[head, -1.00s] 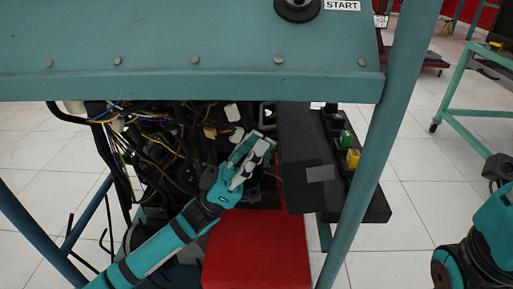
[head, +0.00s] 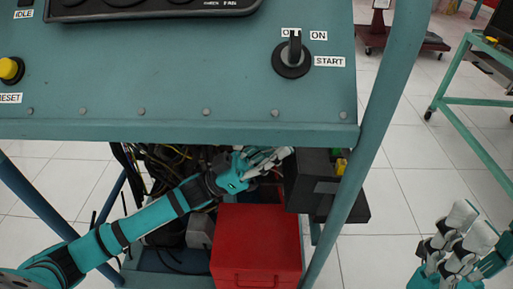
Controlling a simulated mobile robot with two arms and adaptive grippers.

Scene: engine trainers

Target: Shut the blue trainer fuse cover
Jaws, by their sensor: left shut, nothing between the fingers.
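The black fuse cover (head: 308,182) of the blue trainer is under the panel, at the left side of the fuse box (head: 356,208). It stands open, with a yellow part (head: 341,166) of the box showing to its right. My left gripper (head: 283,154) is shut and empty. Its fingertips are at the upper left edge of the cover; I cannot tell if they touch it. The panel's lower edge hides the top of the cover and box. My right gripper (head: 462,232) is at the lower right, away from the trainer; its finger gap is unclear.
A red box (head: 256,245) sits below the cover. Wires and engine parts (head: 165,165) lie left of my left gripper. The blue panel (head: 190,75) overhangs the space, and a frame post (head: 375,120) stands at the right. Open floor lies beyond it.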

